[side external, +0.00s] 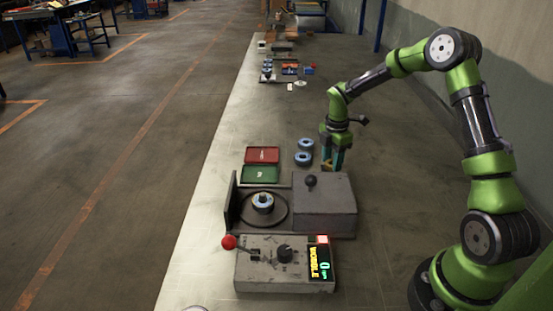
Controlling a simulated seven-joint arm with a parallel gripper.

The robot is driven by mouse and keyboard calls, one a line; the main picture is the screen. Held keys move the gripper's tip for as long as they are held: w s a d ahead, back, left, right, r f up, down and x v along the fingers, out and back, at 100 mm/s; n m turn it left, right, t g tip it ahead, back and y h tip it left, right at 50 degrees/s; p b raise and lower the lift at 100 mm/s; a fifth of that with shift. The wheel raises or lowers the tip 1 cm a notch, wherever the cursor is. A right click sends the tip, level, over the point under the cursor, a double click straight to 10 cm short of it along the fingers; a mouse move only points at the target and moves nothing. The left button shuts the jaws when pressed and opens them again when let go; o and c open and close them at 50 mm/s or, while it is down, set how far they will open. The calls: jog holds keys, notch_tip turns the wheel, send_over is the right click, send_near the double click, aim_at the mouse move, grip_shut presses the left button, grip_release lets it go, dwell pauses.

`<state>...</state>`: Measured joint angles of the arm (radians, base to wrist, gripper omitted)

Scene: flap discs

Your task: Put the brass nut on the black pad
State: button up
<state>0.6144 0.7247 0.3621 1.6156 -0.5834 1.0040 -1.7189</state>
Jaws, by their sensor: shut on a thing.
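My gripper (333,162), with teal fingers, points down low over the bench, behind the grey box and right of two blue discs. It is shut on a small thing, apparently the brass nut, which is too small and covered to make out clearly. I cannot pick out the black pad; the gripper and the grey box may hide it. A blue-rimmed flap disc (263,203) with a pale centre lies on the dark round plate (281,214) of the machine.
The grey box (325,207) with a black knob stands just in front of my gripper. Two blue discs (304,152), a red tray (262,155) and a green tray (260,174) lie left. A control box (285,270) with a red-knobbed lever is nearest.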

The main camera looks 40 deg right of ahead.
jog(key=shift+f, duration=0.1)
jog(key=shift+f, duration=0.35)
jog(key=shift+f, duration=0.15)
jog(key=o, duration=1.2)
notch_tip(320, 180, up, 7)
